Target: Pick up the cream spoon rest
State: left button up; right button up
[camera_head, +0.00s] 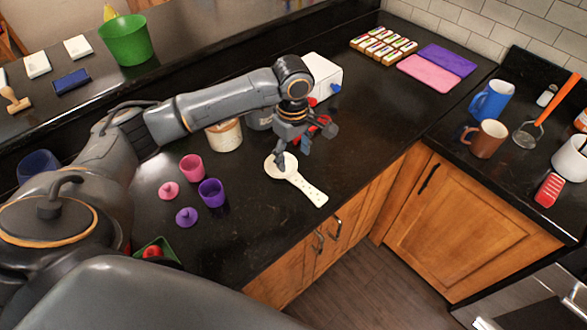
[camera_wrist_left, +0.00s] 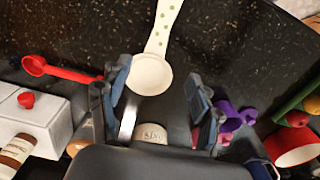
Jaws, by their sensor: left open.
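The cream spoon rest (camera_head: 309,191) lies flat on the black counter near its front edge. Its round bowl points back and its dotted handle points toward the edge. My left gripper (camera_head: 292,155) is open and empty over the bowl end, and one finger hides part of the bowl. In the left wrist view, the spoon rest's bowl (camera_wrist_left: 151,76) shows just beyond the gap between the open fingers (camera_wrist_left: 158,95). The handle runs up out of the frame. I cannot tell whether a finger touches it. My right gripper is not in view.
Pink (camera_head: 191,168) and purple cups (camera_head: 211,193) stand left of the spoon rest, with small lids nearby. A canister (camera_head: 224,136) and a white box (camera_head: 322,74) stand behind. A red spoon (camera_wrist_left: 62,70) shows in the wrist view. Counter right of the spoon rest is clear.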

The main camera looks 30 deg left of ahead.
aim_at(296, 177)
pick_arm(q)
jog(key=f, duration=0.2)
jog(key=shift+w+a+f, duration=0.1)
jog(key=shift+w+f, duration=0.15)
jog(key=shift+f, duration=0.15)
jog(key=shift+f+p, duration=0.65)
jog(key=shift+f, duration=0.3)
jog(key=f, duration=0.2)
jog(key=f+p, duration=0.1)
jog(key=shift+w+d+f, duration=0.1)
jog(key=shift+d+f, duration=0.15)
jog(key=shift+f, duration=0.25)
jog(key=c, duration=1.3)
jog(key=shift+r, duration=0.1)
grip_shut()
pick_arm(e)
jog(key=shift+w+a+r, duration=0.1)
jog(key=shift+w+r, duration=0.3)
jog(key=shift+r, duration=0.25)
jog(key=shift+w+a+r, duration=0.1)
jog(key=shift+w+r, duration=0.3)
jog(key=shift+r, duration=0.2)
